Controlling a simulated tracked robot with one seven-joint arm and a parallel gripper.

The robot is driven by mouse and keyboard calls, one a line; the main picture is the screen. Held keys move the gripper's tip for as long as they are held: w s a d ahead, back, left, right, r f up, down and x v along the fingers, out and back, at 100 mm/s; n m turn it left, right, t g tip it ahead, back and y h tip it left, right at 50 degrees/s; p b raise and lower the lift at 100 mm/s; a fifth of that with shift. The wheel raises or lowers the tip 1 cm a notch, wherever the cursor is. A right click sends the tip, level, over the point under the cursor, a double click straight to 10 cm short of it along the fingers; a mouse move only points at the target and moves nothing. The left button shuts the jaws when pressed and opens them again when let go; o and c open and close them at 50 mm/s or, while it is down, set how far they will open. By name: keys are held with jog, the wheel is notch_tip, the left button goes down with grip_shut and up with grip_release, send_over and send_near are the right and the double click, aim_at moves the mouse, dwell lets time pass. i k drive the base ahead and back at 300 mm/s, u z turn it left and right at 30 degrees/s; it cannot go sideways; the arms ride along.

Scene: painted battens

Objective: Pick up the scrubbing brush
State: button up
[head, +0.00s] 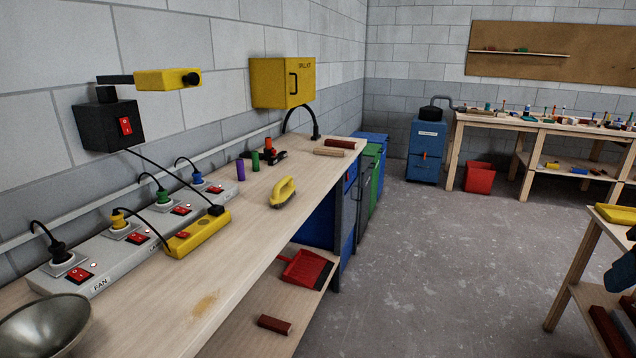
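The scrubbing brush (283,192) lies on the long wooden workbench (236,262) along the left wall, near the bench's right edge. It has a yellow body with a looped handle on top and pale bristles below. Nothing touches it from above and its whole outline shows. My gripper is not in view.
A yellow power strip (198,233) and a grey socket panel (140,238) with cables lie left of the brush. Purple (241,169) and green (255,161) cylinders stand behind it. A metal bowl (45,325) is at the near left. The floor (430,260) right of the bench is clear.

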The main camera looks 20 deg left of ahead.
aim_at(281, 192)
jog(key=u, duration=0.2)
jog(key=i, duration=1.1)
jog(key=u, duration=1.1)
jog(key=i, duration=0.85)
jog(key=u, duration=0.5)
jog(key=k, duration=0.75)
jog(key=u, duration=0.25)
jog(key=i, duration=0.75)
jog(key=z, duration=0.2)
